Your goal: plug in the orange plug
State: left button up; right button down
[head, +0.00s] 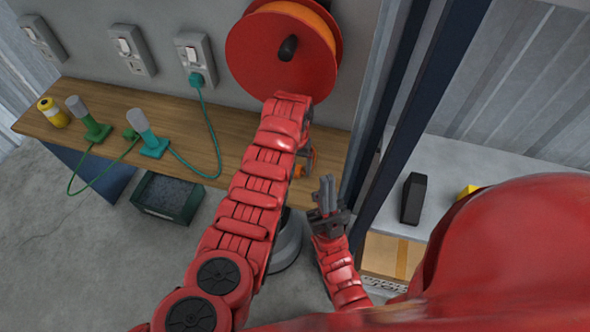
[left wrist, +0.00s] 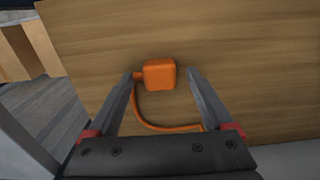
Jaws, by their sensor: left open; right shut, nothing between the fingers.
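The orange plug (left wrist: 159,74) lies on the wooden bench top, between and just past my open left fingertips (left wrist: 163,80) in the left wrist view. Its orange cord curves from its left side down and right under the gripper. In the head view a bit of the orange plug (head: 299,171) shows beside my left gripper (head: 308,155), which is mostly hidden by its arm. My right gripper (head: 327,192) is shut and empty, right of the bench front. On the wall are the left socket (head: 41,38), the middle socket (head: 130,49) and the right socket (head: 194,53); a teal plug (head: 196,79) sits in the right one.
A red cable reel (head: 270,48) hangs above the bench (head: 225,163). A dark post (head: 400,140) rises right of the bench.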

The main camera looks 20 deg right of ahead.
pick_arm(q)
grip_shut()
jog(key=shift+r, duration=0.15)
dwell(0.4)
jog(key=shift+r+b, duration=0.3)
jog(key=shift+r, duration=0.25)
jog(key=shift+w+r+b, duration=0.1)
jog(key=shift+r+b, duration=0.25)
jog(key=shift+r, duration=0.3)
jog(key=shift+s+a+r+p, duration=0.3)
jog(key=shift+s+r+p, duration=0.05)
jog(key=shift+r+p, duration=0.25)
jog(key=s+a+p, duration=0.1)
jog(key=p, duration=0.1)
jog(key=s+a+r+p, duration=0.1)
jog(key=s+a+p, duration=0.1)
jog(key=shift+s+p, duration=0.15)
jog(key=shift+p, duration=0.15)
jog(key=s+a+p, duration=0.6)
jog(key=s+a, duration=0.1)
jog(key=s, duration=0.1)
jog(key=shift+p, duration=0.4)
